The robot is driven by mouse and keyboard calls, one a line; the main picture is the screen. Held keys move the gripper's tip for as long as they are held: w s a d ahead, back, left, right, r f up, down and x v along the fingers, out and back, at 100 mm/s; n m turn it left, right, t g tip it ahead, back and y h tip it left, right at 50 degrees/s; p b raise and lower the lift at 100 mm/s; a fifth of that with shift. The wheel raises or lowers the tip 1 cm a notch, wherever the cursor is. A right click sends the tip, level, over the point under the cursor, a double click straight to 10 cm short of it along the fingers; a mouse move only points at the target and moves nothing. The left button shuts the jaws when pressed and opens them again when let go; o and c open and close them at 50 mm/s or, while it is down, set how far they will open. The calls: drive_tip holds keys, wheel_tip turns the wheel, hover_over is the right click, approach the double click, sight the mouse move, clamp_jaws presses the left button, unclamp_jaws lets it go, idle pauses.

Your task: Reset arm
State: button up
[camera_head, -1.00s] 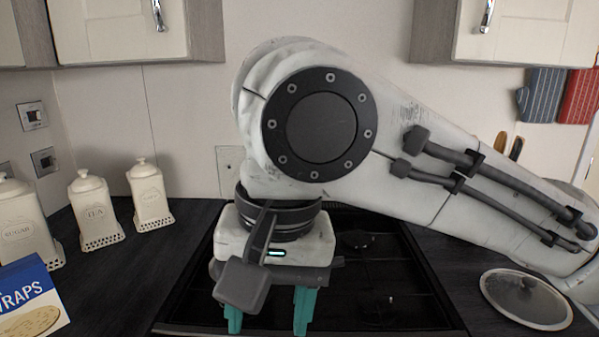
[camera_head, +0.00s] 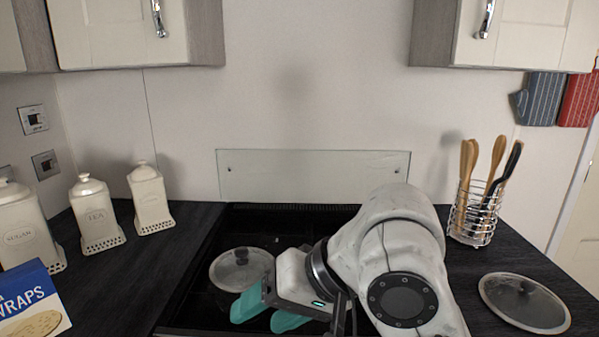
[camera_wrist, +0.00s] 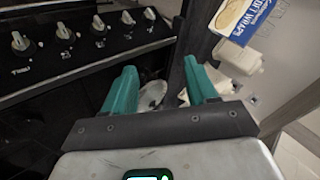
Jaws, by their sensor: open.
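My gripper (camera_head: 262,312) is low in the middle of the head view, in front of the hob, with its teal fingers pointing left. The fingers are apart and nothing is between them. In the wrist view my gripper (camera_wrist: 160,88) also shows open and empty. My arm folds down at the lower right of centre in the head view and hides part of the hob. A pan with a glass lid (camera_head: 241,268) stands on the hob just behind the fingers; I cannot tell whether they touch it.
Several white canisters (camera_head: 93,212) and a wraps box (camera_head: 32,303) stand on the left. A wire utensil holder (camera_head: 474,213) and a loose glass lid (camera_head: 524,302) are on the right worktop. Hob knobs (camera_wrist: 100,27) show in the wrist view. Cupboards (camera_head: 120,30) hang above.

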drive_tip(key=s+d+f+m+t+h, duration=0.1)
drive_tip(key=s+d+f+m, duration=0.15)
drive_tip(key=d+f, duration=0.65)
drive_tip(key=s+d+f+m+t+h, duration=0.1)
drive_tip(key=s+d+f, duration=0.3)
drive_tip(key=f, duration=0.9)
drive_tip(key=s+d+f+g+h, duration=0.1)
drive_tip(key=s+d+f+h, duration=0.2)
drive_tip(key=s+d+f, duration=0.3)
drive_tip(key=s+d+f+g+h+p, duration=0.1)
drive_tip(key=s+d+f+h, duration=0.2)
drive_tip(key=s+d+f, duration=0.3)
drive_tip(key=s+d, duration=0.5)
drive_tip(key=s, duration=0.2)
drive_tip(key=shift+s+d+n+g+p, duration=0.15)
drive_tip(key=shift+d+n+g+p, duration=0.15)
drive_tip(key=shift+d+n+g, duration=0.1)
